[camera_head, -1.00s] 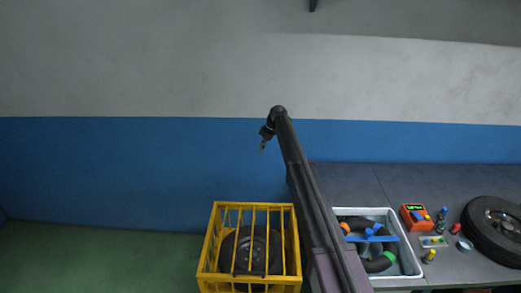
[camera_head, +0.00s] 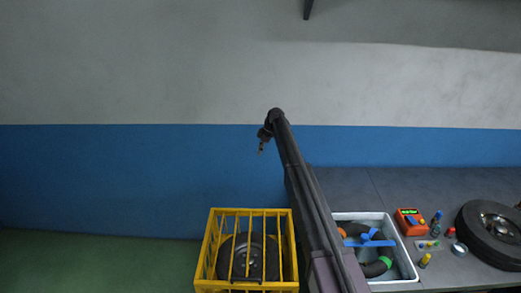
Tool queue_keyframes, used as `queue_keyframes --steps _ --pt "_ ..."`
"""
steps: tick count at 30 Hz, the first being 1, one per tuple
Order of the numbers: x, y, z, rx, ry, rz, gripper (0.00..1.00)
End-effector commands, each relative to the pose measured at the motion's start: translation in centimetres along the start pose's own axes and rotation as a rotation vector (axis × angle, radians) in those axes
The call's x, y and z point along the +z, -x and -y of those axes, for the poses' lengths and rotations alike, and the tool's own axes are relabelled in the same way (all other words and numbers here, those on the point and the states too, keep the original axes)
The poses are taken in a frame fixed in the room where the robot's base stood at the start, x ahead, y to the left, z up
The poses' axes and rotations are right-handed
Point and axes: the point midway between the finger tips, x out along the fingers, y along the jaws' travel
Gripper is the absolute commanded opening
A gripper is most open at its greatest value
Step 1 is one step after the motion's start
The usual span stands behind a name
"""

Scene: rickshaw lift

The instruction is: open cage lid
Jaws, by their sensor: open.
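A yellow barred cage (camera_head: 208,262) stands at the lower middle of the view, left of my arm. Its barred lid (camera_head: 262,212) lies closed across the top. A dark wheel with a tyre (camera_head: 248,262) shows inside, behind the bars. My arm rises from the bottom and bends at the top. My gripper (camera_head: 261,150) hangs from its far end, small and dark, open and empty. In the picture it is above the cage and apart from it.
A grey workbench (camera_head: 345,185) stands to the right. On it are a white bin (camera_head: 408,262) with a black tube and blue parts, an orange meter (camera_head: 409,221), several small items and a large tyre (camera_head: 490,232). Green floor (camera_head: 90,262) is clear at left.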

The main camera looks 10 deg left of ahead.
Motion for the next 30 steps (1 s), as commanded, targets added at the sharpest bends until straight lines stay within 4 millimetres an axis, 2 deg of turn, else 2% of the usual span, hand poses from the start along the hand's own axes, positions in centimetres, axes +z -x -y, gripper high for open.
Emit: queue_keyframes --steps 5,8,11,17,24,30 --pt "0.6 -0.3 0.7 0.002 -0.017 0.003 0.57" --pt "2.0 -0.8 2.3 0.007 -0.062 0.013 0.57" --pt "4.3 -1.6 4.9 0.017 -0.136 0.030 0.57" --pt "10.4 -3.6 12.1 0.050 -0.358 0.075 0.57" --pt "17.8 -6.2 21.7 0.107 -0.666 0.129 0.57" --pt "23.2 -8.6 29.9 0.165 -0.919 0.166 0.57"
